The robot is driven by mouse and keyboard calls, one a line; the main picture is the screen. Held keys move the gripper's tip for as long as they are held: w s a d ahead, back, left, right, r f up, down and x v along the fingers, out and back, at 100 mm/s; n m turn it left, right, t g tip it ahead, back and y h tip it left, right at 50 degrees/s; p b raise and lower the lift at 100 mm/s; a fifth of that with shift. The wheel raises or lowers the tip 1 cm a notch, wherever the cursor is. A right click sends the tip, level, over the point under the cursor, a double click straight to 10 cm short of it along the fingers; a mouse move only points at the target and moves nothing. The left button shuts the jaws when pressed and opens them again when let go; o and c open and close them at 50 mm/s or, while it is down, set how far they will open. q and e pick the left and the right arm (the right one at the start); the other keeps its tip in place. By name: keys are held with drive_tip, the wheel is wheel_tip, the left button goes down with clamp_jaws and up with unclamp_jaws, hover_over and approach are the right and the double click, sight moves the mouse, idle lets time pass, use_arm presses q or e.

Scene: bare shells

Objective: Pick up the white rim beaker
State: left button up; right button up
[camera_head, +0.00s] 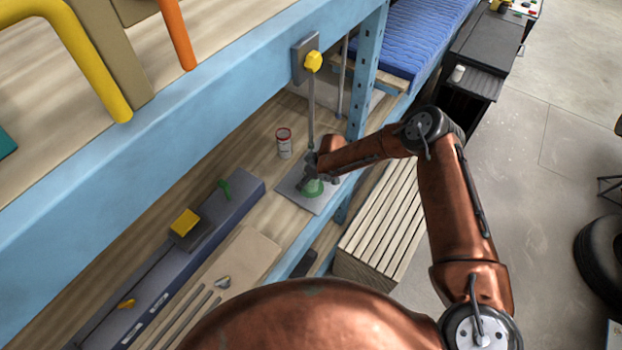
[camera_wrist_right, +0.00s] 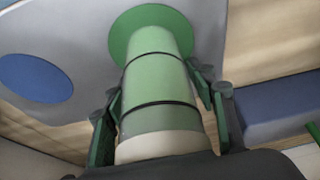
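The beaker (camera_wrist_right: 160,85) is green with dark bands, a wide round green foot and a white band at the end nearest the wrist camera. It stands on a grey plate (camera_head: 291,193) on the wooden shelf; in the head view its green part (camera_head: 313,189) shows below my right gripper (camera_head: 308,172), which partly hides it. In the right wrist view the fingers of my right gripper (camera_wrist_right: 165,115) lie on either side of the beaker, around it. They look open, with a narrow gap on the right; contact on the left is unclear. My left gripper is not in view.
A white can with a red rim (camera_head: 284,143) stands just behind the plate. A blue shelf beam (camera_head: 200,95) and upright (camera_head: 367,70) are close. A wooden slatted crate (camera_head: 385,225) stands right of the shelf.

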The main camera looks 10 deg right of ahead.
drive_tip(key=c, duration=1)
drive_tip(key=shift+c, duration=0.2)
drive_tip(key=shift+r, duration=0.2)
